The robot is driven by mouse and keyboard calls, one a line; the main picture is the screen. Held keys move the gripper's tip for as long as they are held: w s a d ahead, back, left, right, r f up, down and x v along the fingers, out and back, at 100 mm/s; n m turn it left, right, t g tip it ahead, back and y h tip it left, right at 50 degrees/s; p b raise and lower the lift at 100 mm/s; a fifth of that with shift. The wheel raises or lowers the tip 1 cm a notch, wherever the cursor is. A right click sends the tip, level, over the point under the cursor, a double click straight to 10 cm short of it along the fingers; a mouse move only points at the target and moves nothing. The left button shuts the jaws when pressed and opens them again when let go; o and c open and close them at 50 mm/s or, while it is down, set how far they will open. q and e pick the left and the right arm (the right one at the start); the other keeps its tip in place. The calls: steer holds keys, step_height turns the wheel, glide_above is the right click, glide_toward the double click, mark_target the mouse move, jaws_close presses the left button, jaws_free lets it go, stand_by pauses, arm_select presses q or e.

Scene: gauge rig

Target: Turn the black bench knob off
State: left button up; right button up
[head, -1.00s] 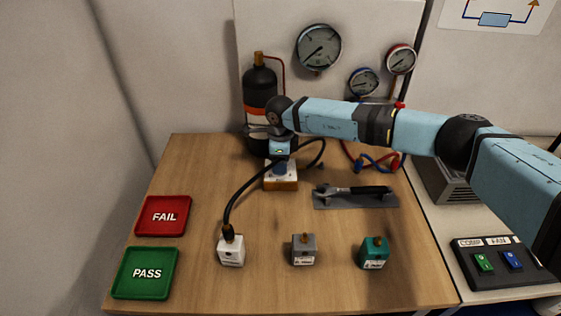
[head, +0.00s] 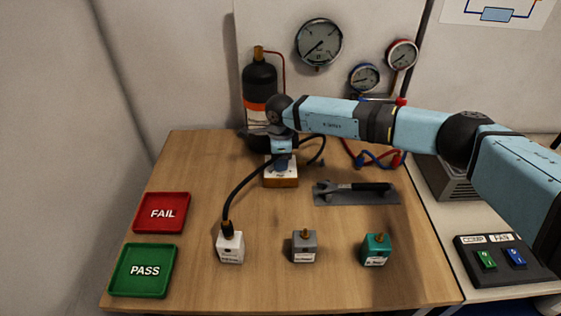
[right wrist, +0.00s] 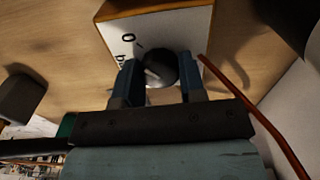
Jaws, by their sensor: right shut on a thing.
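The black bench knob (right wrist: 161,66) sits on the white face of a wood-edged box (right wrist: 186,22). In the head view the box (head: 281,182) stands at the back middle of the table, and the knob is hidden by my right gripper (head: 282,164). In the right wrist view the two blue fingers of my right gripper (right wrist: 160,82) are on either side of the knob, shut on it. A pale mark shows on the knob, and printed lettering lies beside it, partly cut off by a finger. My left gripper is not in view.
A black hose (head: 240,190) curves past the gripper to a white block (head: 230,248). A wrench (head: 352,188) lies on a grey mat to the right. A dark gas bottle (head: 259,85) stands behind.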

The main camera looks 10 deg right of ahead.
steer(key=o, duration=0.9)
steer(key=shift+r, duration=0.15)
step_height(320, 180, up, 14)
steer(key=shift+f, duration=0.2)
